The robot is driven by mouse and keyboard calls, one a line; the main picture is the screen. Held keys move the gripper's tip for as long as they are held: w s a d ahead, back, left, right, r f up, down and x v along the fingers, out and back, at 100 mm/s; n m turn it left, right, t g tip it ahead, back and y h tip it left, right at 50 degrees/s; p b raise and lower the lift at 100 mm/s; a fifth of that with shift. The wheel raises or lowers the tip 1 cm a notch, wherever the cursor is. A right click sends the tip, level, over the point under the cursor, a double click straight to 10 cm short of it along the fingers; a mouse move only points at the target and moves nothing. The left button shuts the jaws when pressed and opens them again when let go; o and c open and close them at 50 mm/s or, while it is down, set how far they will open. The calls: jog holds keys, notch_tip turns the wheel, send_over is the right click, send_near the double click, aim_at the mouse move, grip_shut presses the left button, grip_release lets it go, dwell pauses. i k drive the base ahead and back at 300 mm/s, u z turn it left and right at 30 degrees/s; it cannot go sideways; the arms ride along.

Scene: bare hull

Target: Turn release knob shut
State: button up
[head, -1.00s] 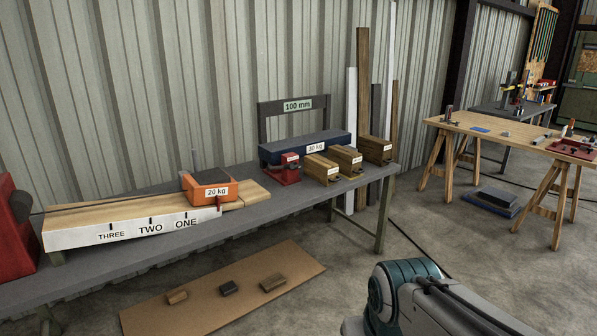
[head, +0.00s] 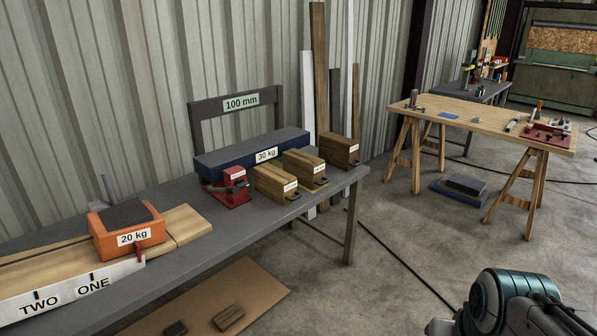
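No part labelled as the release knob can be made out. A small red device (head: 229,188) with a dark part on top and a label too small to read sits on the grey bench, in front of the blue 30 kg block (head: 245,152). An orange 20 kg block (head: 127,230) with a dark top sits on a wooden beam at the left, with a small red piece (head: 138,252) at its front. My arm shows at the bottom right, well away from the bench. My gripper is out of the picture.
Several wooden blocks (head: 274,183) stand at the right end of the grey bench (head: 225,233). A wooden trestle table (head: 478,123) stands back right. The floor between is mostly clear, with a dark cable.

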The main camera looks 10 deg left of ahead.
aim_at(241, 184)
jog(key=u, duration=0.15)
jog(key=i, duration=0.9)
jog(key=u, duration=1.15)
jog(key=i, duration=0.65)
jog(key=u, duration=0.6)
